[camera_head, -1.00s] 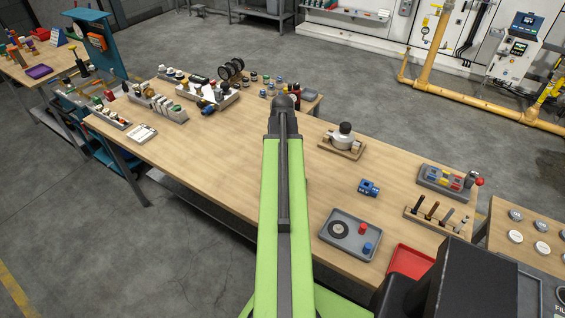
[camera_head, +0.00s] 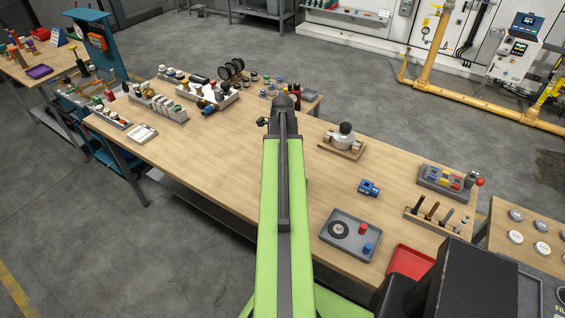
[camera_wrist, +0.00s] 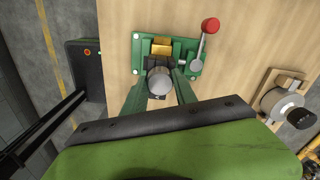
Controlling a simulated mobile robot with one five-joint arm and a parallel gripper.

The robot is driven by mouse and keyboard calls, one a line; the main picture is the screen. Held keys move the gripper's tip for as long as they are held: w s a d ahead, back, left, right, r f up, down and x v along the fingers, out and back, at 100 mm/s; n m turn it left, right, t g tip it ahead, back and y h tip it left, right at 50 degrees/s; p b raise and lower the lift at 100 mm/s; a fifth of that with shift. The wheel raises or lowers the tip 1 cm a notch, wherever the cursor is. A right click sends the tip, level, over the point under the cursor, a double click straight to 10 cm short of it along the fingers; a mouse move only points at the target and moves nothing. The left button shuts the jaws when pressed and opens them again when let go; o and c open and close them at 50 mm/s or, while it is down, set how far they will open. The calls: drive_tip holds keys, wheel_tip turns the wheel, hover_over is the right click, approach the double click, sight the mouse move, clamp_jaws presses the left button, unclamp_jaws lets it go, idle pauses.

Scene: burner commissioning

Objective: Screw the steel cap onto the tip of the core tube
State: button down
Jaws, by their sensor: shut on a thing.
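In the wrist view my gripper (camera_wrist: 159,88) has its two green fingers closed on either side of a round grey steel cap (camera_wrist: 159,79), seen end-on. Behind the cap is a green clamp fixture (camera_wrist: 138,52) with a brass-coloured block (camera_wrist: 161,48) and a red-knobbed lever (camera_wrist: 210,26). The core tube cannot be made out; the cap and fingers cover the area in front of the fixture. Whether the cap touches a tube tip cannot be told. In the head view my arm hides the fixture, the cap and the fingers.
A wooden base with a steel, black-knobbed device (camera_head: 344,140) stands to the right on the workbench (camera_head: 215,165). A grey tray (camera_head: 350,235), a blue block (camera_head: 368,187), a red tray (camera_head: 409,263) and a tool rack (camera_head: 436,214) lie nearer right. The bench's left middle is clear.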

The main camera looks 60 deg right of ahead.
drive_tip(key=c, duration=1)
unclamp_jaws()
wheel_tip(320, 180, up, 5)
drive_tip(key=p, duration=0.5)
wheel_tip(320, 180, up, 12)
drive_tip(key=p, duration=1.2)
